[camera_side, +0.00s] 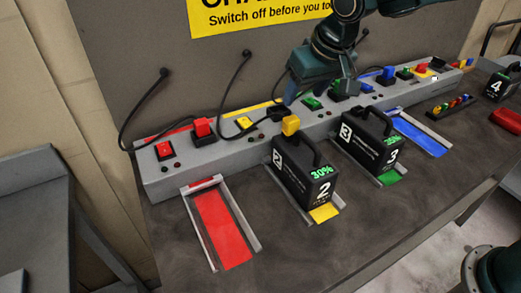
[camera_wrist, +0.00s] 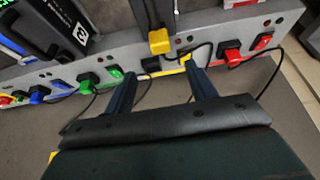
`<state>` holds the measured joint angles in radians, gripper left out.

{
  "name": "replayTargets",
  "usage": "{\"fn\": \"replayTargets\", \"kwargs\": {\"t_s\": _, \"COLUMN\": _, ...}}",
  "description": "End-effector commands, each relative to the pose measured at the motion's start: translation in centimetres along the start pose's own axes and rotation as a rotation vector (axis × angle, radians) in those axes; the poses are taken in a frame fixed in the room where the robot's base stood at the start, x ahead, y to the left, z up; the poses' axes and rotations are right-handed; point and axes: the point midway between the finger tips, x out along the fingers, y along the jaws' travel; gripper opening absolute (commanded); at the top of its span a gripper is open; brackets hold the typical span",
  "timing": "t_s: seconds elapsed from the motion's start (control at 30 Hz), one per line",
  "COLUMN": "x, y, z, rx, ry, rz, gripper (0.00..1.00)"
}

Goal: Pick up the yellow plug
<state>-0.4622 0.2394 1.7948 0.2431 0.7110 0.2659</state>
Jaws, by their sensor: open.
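The yellow plug (camera_side: 290,125) sits at the top of the black battery case marked 2 (camera_side: 292,178), at its end towards the grey socket strip. In the wrist view the yellow plug (camera_wrist: 159,43) is just beyond the fingertips, roughly centred between them. My gripper (camera_side: 289,98) is above and behind the plug, over the strip. In the wrist view my gripper (camera_wrist: 160,72) has its two fingers apart with nothing between them. The far finger is mostly hidden in the side view.
The grey strip (camera_side: 222,148) carries coloured plugs and switches with black cables, including a red plug (camera_side: 203,127). Case 3 (camera_side: 372,138) stands to the right in the green bay. The red bay (camera_side: 222,228) is empty, and so is the blue bay (camera_side: 420,137).

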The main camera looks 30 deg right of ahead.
Motion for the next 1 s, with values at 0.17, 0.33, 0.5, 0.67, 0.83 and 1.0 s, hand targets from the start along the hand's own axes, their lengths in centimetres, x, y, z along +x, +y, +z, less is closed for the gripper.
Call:
{"fn": "replayTargets", "kwargs": {"t_s": 0.17, "x": 2.9, "y": 0.0, "z": 0.1, "rx": -0.001, "ry": -0.004, "rz": 0.001, "gripper": 0.56}}
{"fn": "replayTargets", "kwargs": {"t_s": 0.33, "x": 4.5, "y": 0.0, "z": 0.1, "rx": 0.000, "ry": -0.003, "rz": 0.001, "gripper": 0.56}}
{"fn": "replayTargets", "kwargs": {"t_s": 0.5, "x": 5.0, "y": 0.0, "z": 0.1, "rx": 0.001, "ry": 0.000, "rz": 0.000, "gripper": 0.56}}
{"fn": "replayTargets", "kwargs": {"t_s": 0.67, "x": 5.1, "y": 0.0, "z": 0.1, "rx": 0.000, "ry": -0.001, "rz": 0.000, "gripper": 0.56}}
{"fn": "replayTargets", "kwargs": {"t_s": 0.83, "x": 6.2, "y": -0.1, "z": 0.2, "rx": 0.000, "ry": -0.003, "rz": 0.001, "gripper": 0.56}}
{"fn": "replayTargets", "kwargs": {"t_s": 1.0, "x": 8.1, "y": -0.2, "z": 0.4, "rx": 0.000, "ry": -0.003, "rz": 0.001, "gripper": 0.56}}
